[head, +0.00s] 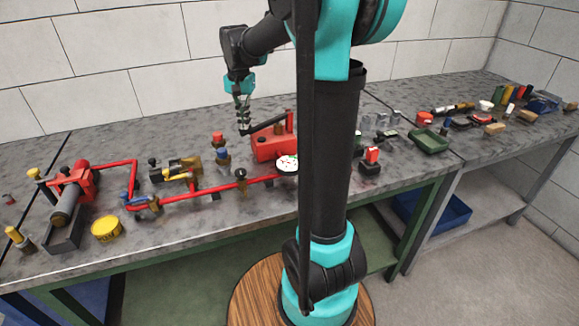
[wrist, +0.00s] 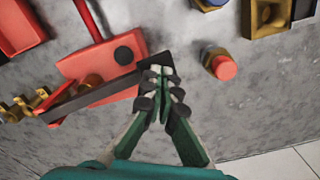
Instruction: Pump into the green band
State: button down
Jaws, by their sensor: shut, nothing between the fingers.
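The red hand pump box (head: 268,147) stands on the bench against the wall side; it also shows in the wrist view (wrist: 88,68). Its dark lever (head: 262,126) reaches out left to my gripper; in the wrist view the lever (wrist: 105,95) crosses over the red box. My gripper (head: 243,125) points down, shut and empty. In the wrist view its fingertips (wrist: 160,76) overlap the lever's end; I cannot tell whether they touch. The round white gauge (head: 288,162) sits in front of the pump, with green and red marks. Its needle is too small to read.
Red piping (head: 215,188) with valves runs left from the gauge. A green tray (head: 428,141) and small parts lie right of my arm. The wall is close behind.

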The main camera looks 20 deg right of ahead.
jog(key=shift+f, duration=0.55)
jog(key=shift+r, duration=2.7)
jog(key=shift+f, duration=2.7)
jog(key=shift+r, duration=0.1)
jog(key=shift+r, duration=2.6)
